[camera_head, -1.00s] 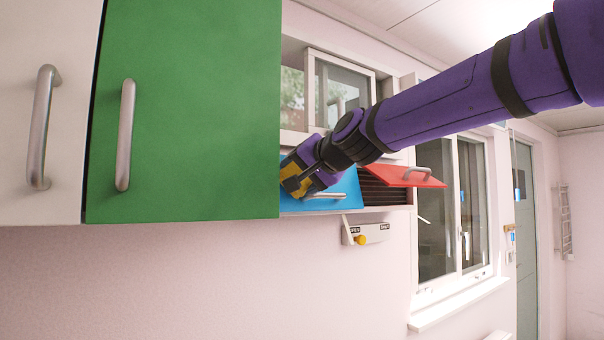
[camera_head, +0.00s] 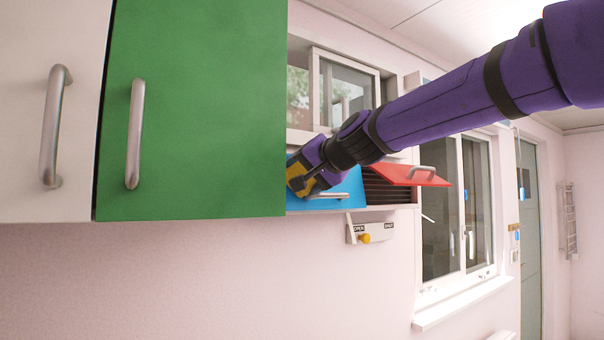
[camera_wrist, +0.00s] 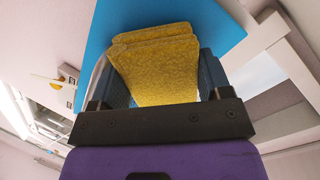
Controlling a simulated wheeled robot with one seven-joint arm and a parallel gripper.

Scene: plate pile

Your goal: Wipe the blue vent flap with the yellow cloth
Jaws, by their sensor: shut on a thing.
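The blue vent flap (camera_head: 346,190) is in the wall unit just right of the green cabinet door, with a metal handle along its lower edge. My gripper (camera_head: 298,186) is at the flap's left part, beside the green door's edge. In the wrist view my gripper (camera_wrist: 158,82) is shut on the folded yellow cloth (camera_wrist: 158,68), which sticks out beyond the fingers. The cloth lies in front of the blue flap (camera_wrist: 215,22) and seems to be against it; exact contact is hard to tell. My gripper hides part of the flap in the head view.
A red flap (camera_head: 415,175) stands tilted open to the right, over dark slats. The green cabinet door (camera_head: 195,110) is close on the left. Below the unit is a small panel with a yellow knob (camera_head: 364,239). A window (camera_head: 455,210) is further right.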

